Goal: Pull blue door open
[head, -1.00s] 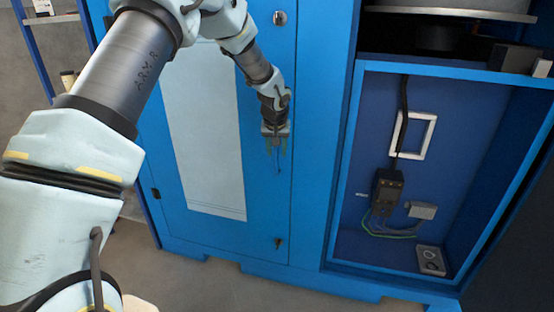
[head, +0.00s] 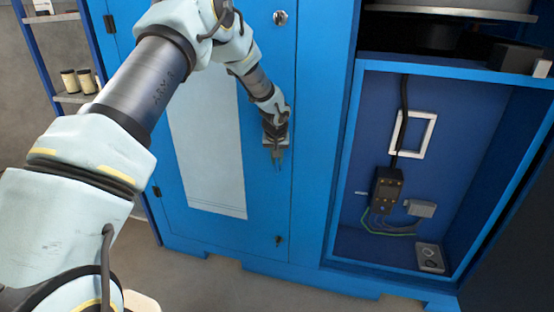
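The blue door (head: 264,205) is a tall flat cabinet panel with a pale rectangular sheet (head: 215,165) on it. It looks shut, flush with its frame.
Right of the door is an open blue compartment (head: 343,215) with a black device (head: 386,190), cables and a white frame (head: 413,133). A shelf (head: 75,97) with small containers stands at the left. Grey floor (head: 190,275) is clear in front of the cabinet.

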